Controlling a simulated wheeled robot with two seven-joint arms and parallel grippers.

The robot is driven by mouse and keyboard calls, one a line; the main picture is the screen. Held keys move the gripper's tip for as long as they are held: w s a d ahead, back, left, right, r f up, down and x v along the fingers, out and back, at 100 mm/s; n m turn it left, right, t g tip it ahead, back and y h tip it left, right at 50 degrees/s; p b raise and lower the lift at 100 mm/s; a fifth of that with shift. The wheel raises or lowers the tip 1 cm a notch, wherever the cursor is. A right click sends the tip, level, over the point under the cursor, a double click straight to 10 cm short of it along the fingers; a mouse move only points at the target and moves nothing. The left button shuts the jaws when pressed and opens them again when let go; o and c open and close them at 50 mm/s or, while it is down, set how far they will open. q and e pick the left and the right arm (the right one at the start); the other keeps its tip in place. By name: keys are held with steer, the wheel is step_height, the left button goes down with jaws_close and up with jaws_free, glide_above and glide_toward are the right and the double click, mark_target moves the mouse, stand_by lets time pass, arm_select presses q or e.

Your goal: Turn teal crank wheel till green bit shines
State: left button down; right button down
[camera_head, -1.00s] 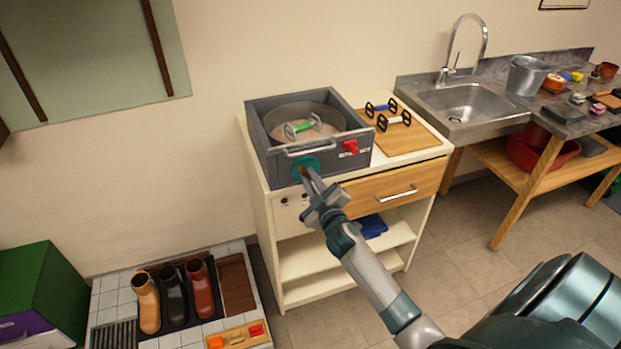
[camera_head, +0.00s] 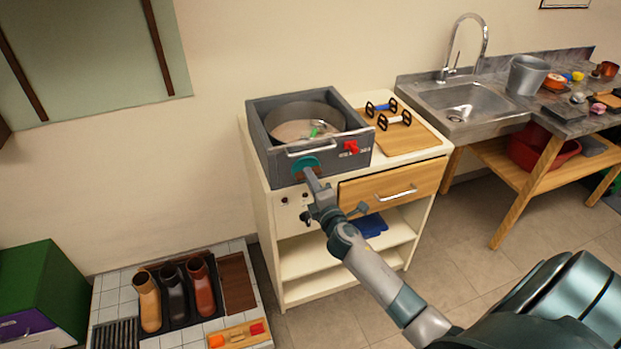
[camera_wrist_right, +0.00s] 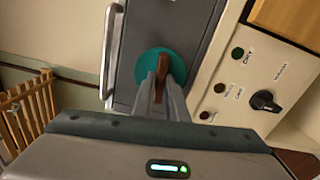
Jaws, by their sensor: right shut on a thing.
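The teal crank wheel (camera_head: 304,164) is on the front of a grey box (camera_head: 278,170) with a round drum (camera_head: 318,110) inside. In the right wrist view the wheel (camera_wrist_right: 181,64) is a teal disc with a brown handle (camera_wrist_right: 160,78). My right gripper (camera_head: 308,172) is shut on that handle; its fingers (camera_wrist_right: 160,88) hide part of the wheel. A green lamp (camera_wrist_right: 237,53) on the white panel looks dark and dull. Below it are a brownish lamp (camera_wrist_right: 219,88) and a dark red lamp (camera_wrist_right: 207,115). My left gripper is out of view.
A silver bar handle (camera_head: 314,148) and red knob (camera_head: 351,147) stick out near the wheel. A green-handled piece (camera_head: 318,128) is in the drum. A black knob (camera_wrist_right: 265,101) is on the panel. A wooden drawer (camera_head: 380,190) is to the right. Boots (camera_head: 172,296) stand on a tiled platform.

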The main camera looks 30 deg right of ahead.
steer(key=shift+n, duration=1.2)
steer(key=shift+f, duration=0.1)
steer(key=c, duration=1.8)
jaws_free()
steer(key=shift+o, duration=0.2)
steer(key=b+v, duration=0.3)
steer(key=v, duration=1.4)
steer(key=shift+s, duration=0.25)
